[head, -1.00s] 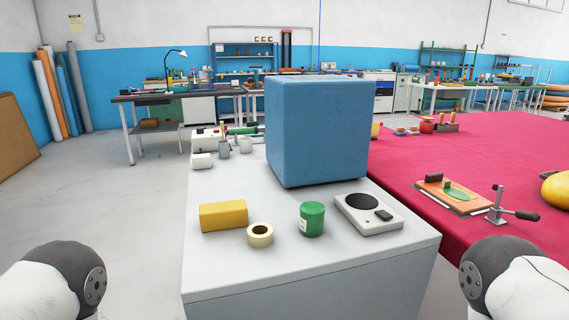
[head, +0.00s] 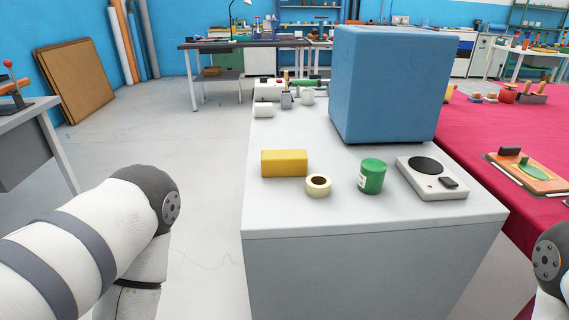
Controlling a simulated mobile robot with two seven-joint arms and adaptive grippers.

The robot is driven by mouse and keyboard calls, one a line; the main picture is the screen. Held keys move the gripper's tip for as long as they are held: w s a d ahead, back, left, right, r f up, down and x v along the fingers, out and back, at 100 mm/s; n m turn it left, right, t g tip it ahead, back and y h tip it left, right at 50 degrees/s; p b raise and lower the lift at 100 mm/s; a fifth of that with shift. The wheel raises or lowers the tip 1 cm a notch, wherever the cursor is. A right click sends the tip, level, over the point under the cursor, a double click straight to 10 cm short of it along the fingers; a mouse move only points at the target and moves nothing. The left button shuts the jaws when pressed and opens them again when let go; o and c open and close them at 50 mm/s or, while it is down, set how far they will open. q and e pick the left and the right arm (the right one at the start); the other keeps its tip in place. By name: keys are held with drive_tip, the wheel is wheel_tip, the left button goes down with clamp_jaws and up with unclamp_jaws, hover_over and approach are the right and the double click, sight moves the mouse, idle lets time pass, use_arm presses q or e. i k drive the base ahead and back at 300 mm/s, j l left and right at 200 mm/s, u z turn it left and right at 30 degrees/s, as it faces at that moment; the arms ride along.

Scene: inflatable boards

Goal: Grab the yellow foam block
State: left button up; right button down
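The yellow foam block (head: 284,163) lies on the left part of the grey-white cabinet top (head: 290,213) in the head view, near its left edge. A roll of cream tape (head: 318,186) stands close to its lower right corner. My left arm shows at the lower left, apart from the block, and my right arm shows only as a joint at the lower right edge. Neither gripper is in view. Nothing touches the block from my side.
A green jar (head: 372,176) and a small scale (head: 431,178) stand right of the tape. A large blue box (head: 387,86) stands behind them. A red-covered table (head: 490,140) adjoins on the right. A grey workbench (head: 22,140) stands at the left. Floor between is clear.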

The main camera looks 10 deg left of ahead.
sight(274, 162)
drive_tip(key=i+j+z, duration=0.1)
drive_tip(key=j+z, duration=0.35)
drive_tip(key=j, duration=0.4)
drive_tip(key=j+z, duration=0.45)
drive_tip(key=j, duration=0.4)
